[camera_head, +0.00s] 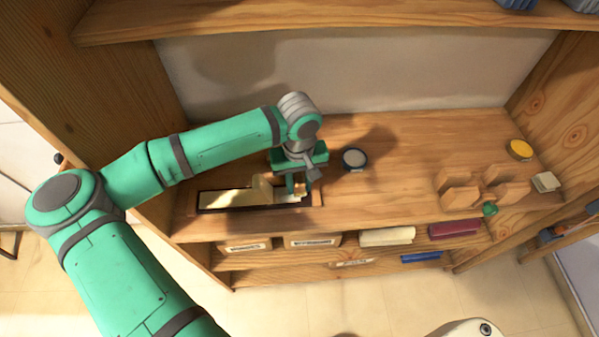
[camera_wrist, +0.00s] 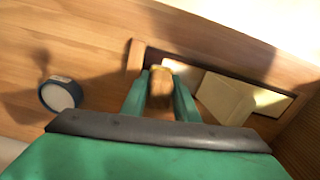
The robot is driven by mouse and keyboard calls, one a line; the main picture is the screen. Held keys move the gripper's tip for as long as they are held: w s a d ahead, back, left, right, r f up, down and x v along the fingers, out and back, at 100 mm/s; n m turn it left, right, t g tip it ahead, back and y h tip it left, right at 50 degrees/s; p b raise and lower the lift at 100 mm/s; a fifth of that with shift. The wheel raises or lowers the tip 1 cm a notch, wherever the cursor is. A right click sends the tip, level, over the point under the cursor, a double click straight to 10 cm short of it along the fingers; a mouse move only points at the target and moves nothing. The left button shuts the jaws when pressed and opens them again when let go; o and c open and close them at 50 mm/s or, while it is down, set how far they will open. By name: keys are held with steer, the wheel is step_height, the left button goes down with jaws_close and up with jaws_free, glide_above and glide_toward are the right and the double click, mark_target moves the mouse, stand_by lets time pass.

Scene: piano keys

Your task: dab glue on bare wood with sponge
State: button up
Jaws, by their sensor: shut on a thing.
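My gripper (camera_wrist: 160,92) is shut on a small tan-brown piece, which looks like the sponge (camera_wrist: 161,88). In the head view my gripper (camera_head: 294,186) is low over the right end of a dark-lined wooden tray (camera_head: 312,198). Whether the sponge touches the surface below is hidden. A long pale yellow strip (camera_head: 225,198) lies in the tray; it also shows in the wrist view (camera_wrist: 273,101). A pale block (camera_head: 262,190) stands on or beside the strip, left of my gripper. A round dark-rimmed pot with a grey top (camera_head: 354,158), perhaps the glue, stands behind right.
Wooden stands (camera_head: 483,187), a yellow-topped round tin (camera_head: 520,149), a small pale block (camera_head: 545,182) and a small green thing (camera_head: 490,209) are at the right of the bench (camera_head: 385,200). The bench between the pot and the stands is clear. A shelf (camera_head: 340,20) overhangs the back.

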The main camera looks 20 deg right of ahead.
mark_target(297, 179)
steer(key=shift+r, duration=4.05)
steer(key=shift+a, duration=0.2)
